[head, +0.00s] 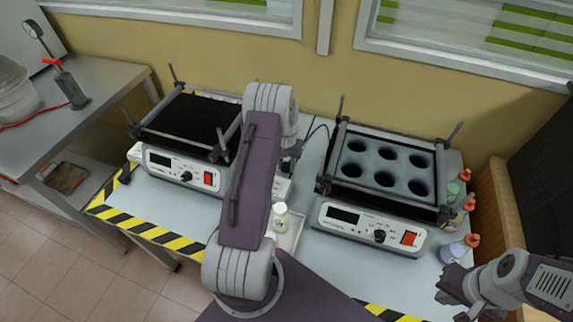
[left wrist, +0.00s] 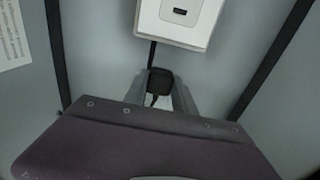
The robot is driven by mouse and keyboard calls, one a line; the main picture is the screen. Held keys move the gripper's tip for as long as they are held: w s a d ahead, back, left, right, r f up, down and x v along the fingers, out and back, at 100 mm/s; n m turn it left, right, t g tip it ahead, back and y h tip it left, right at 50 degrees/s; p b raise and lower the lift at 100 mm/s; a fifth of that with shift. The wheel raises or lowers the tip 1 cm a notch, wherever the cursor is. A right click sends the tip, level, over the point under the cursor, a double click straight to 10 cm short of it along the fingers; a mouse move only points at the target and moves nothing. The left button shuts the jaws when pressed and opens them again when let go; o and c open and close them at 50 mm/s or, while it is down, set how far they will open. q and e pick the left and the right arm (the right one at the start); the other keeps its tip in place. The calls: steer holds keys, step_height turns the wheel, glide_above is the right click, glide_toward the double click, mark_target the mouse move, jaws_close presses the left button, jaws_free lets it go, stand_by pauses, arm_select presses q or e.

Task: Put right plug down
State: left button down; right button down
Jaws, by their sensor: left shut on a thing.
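In the left wrist view my left gripper (left wrist: 160,95) is shut on a small black plug (left wrist: 160,82). A dark cable shows by the plug. The plug is apart from a white unit with a dark slot (left wrist: 180,12) above it. In the head view my left gripper (head: 287,163) is largely hidden behind my own arm, between the two heater devices. The plug cannot be made out there. My right gripper (head: 452,296) is over the front right of the table, apart from the plug; its jaw opening is unclear.
A device with a black top (head: 190,122) stands left, and one with a several-hole block (head: 385,170) stands right. A small bottle (head: 281,215) stands on a tray (head: 289,240) between them. Flasks with red stoppers (head: 468,205) line the right. Striped tape (head: 150,232) marks the front edge.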

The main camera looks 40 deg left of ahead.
mark_target(287, 165)
arm_select(q)
steer(key=shift+f, duration=0.5)
steer(key=c, duration=1)
jaws_free()
steer(key=shift+r, duration=0.1)
step_height(287, 165, up, 13)
steer(key=shift+r+p, duration=0.1)
steer(key=shift+p, duration=0.4)
